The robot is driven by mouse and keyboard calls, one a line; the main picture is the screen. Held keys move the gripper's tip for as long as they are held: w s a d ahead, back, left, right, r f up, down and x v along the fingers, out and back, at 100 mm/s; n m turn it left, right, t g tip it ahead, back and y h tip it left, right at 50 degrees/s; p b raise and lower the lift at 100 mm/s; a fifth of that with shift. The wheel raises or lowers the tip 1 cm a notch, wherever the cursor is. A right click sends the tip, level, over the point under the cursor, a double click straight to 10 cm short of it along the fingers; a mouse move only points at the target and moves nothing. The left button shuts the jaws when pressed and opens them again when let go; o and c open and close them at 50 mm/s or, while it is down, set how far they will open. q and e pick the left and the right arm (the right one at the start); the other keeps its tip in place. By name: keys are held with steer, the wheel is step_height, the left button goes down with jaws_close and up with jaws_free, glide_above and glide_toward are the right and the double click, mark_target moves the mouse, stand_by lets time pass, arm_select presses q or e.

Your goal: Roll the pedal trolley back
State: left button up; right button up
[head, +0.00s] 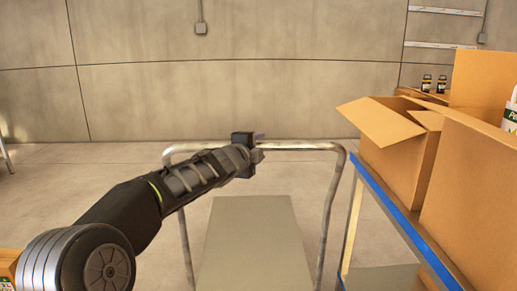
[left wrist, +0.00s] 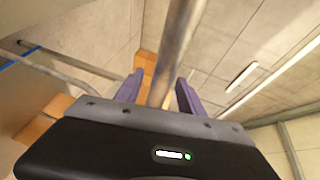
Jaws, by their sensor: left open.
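My right gripper is not in view.
A blue-edged shelf or table (head: 400,215) with open cardboard boxes (head: 393,150) stands close to the right of the trolley. Small dark jars (head: 427,83) sit farther back. A concrete wall (head: 250,95) closes the back. Floor left of the trolley looks clear, with a box at the lower left corner.

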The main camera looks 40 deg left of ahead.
arm_select(q)
steer(key=shift+w, duration=0.1)
steer(key=shift+c, duration=0.5)
jaws_close()
stand_by(0.9)
